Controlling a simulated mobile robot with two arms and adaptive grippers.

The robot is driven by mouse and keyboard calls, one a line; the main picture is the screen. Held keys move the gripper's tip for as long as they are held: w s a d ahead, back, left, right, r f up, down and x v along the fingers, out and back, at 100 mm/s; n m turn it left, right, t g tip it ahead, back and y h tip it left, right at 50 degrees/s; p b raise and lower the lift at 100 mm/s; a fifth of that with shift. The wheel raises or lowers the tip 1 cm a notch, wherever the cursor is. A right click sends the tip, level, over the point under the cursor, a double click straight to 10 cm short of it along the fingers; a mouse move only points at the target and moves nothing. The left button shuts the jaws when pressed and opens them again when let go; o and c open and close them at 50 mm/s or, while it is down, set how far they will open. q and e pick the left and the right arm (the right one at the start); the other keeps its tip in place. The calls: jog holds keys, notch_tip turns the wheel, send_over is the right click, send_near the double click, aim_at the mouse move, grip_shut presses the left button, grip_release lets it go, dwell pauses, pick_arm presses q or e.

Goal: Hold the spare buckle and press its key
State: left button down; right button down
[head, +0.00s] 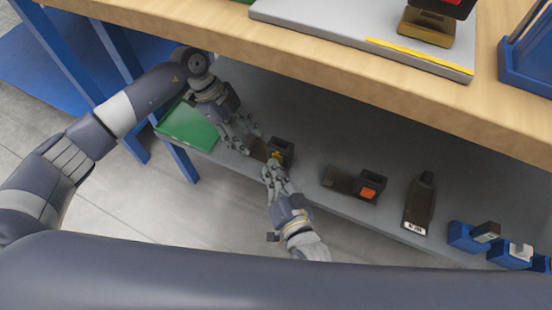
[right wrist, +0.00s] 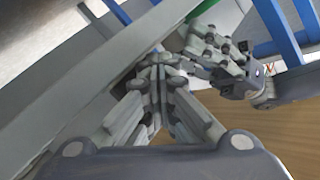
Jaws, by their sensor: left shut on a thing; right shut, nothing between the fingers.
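A dark buckle (head: 284,149) with a brown part and a small yellow-orange key (head: 277,155) is at the left part of the grey lower shelf. I take it for the spare buckle. My left gripper (head: 251,143) is shut on its brown left end. I cannot tell whether the buckle rests on the shelf. My right gripper (head: 271,169) is shut and empty, its tips just in front of the key; contact cannot be told. In the right wrist view, the right fingertips (right wrist: 159,62) are together and the left gripper (right wrist: 212,50) is beside them; the buckle is mostly hidden there.
A second dark buckle (head: 371,187) with an orange-red key lies to the right. Beyond it are a dark bottle (head: 419,203) and blue holders (head: 470,237). A green tray (head: 188,126) is at the shelf's left end. The wooden tabletop (head: 300,45) overhangs the shelf.

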jog(key=shift+s+a, duration=0.3)
jog(key=shift+s, duration=0.6)
jog(key=shift+s+a, duration=0.3)
jog(key=shift+s, duration=0.5)
jog(key=shift+s+a, duration=0.3)
jog(key=shift+s, duration=0.45)
jog(key=shift+s+a, duration=0.3)
jog(key=shift+s, duration=0.5)
pick_arm(q)
jog(key=c, duration=0.8)
grip_release()
jog(key=shift+c, duration=0.2)
